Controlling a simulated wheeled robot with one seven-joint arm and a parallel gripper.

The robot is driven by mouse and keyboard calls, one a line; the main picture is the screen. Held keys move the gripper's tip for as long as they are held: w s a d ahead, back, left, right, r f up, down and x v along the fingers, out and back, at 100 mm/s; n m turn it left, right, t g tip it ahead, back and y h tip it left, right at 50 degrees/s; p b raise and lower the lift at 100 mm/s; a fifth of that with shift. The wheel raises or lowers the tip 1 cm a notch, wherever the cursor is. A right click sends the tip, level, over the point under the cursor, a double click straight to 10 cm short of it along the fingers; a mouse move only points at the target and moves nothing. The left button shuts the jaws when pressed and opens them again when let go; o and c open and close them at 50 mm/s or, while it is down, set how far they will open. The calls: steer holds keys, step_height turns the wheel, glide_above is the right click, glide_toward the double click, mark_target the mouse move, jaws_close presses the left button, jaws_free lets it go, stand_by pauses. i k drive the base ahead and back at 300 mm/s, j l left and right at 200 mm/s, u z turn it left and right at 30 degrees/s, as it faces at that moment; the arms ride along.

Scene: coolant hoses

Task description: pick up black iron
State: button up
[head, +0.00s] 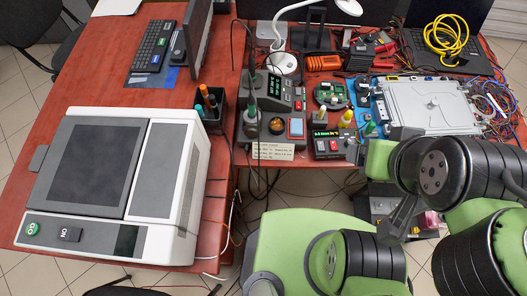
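A soldering station (274,92) with a green display stands near the middle of the red table. A slim, dark-handled iron (251,62) stands upright at its left rear; it looks like the black iron, though its small size makes this uncertain. A second iron with a green grip (252,110) stands upright in front of it. My arm is folded at the lower right. A dark grey part below its wrist seems to be my gripper (401,214), well to the right of and nearer than the irons. Its fingers cannot be made out, and I see nothing held.
A large white-and-grey machine (122,185) fills the left table. A black cup of tools (211,108) stands left of the station. A white lamp (284,60), small meters (326,144), a green circuit board (331,95) and a silver case (430,104) crowd the right side.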

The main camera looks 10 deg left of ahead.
mark_target(251, 67)
steer(key=i+u, duration=0.1)
steer(key=u, duration=0.75)
steer(key=i+l+u, duration=0.1)
steer(key=u, duration=0.35)
steer(key=l+u, duration=0.15)
steer(key=u, duration=0.3)
steer(key=l+u, duration=0.15)
steer(key=u, duration=0.25)
steer(key=i+l+u, duration=0.1)
steer(key=u, duration=0.35)
steer(key=l+u, duration=0.15)
steer(key=u, duration=0.25)
